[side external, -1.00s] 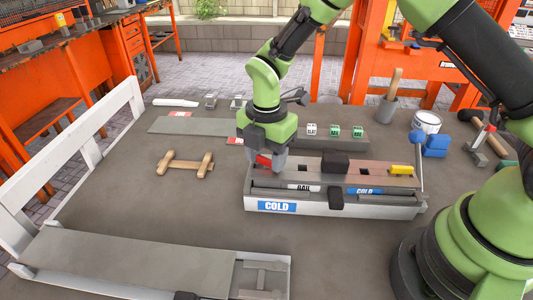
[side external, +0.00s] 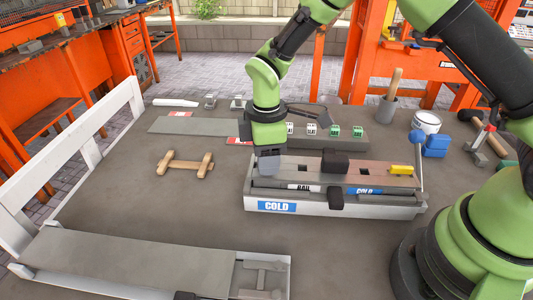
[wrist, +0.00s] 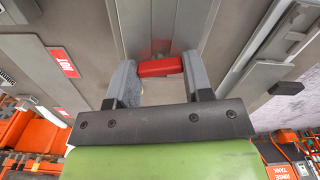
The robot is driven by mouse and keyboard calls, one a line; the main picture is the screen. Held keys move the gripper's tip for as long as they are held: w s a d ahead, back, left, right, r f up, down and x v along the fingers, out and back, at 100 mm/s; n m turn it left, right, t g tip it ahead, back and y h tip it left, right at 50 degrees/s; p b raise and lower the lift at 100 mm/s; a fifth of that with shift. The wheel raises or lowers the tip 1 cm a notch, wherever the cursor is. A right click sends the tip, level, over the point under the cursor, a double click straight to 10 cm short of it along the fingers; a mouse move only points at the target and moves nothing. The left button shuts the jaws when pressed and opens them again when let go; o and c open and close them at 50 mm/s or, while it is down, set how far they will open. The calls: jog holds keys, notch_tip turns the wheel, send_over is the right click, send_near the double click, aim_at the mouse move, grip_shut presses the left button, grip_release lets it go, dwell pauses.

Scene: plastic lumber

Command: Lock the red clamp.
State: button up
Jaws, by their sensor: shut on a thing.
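The red clamp (wrist: 160,66) shows in the wrist view as a small red bar lying crosswise between my two fingertips. My gripper (side external: 268,167) is shut on it, with one grey finger at each end. In the side view my gripper is low over the left end of the long fixture (side external: 320,208), which has a blue COLD label. The red clamp is hidden behind my gripper in that view. A yellow piece (side external: 402,170) sits at the fixture's right end.
A black block (side external: 335,163) stands on the fixture, right of my gripper. An upright lever (side external: 419,160) is at its right end. A grey strip with small labelled blocks (side external: 334,131) lies behind. A wooden piece (side external: 185,165) lies left, with bare table around it.

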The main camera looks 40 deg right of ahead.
jog(key=shift+m, duration=1.1)
jog(key=o, duration=0.9)
jog(key=shift+r, duration=0.15)
notch_tip(320, 180, up, 10)
jog(key=shift+f, duration=0.15)
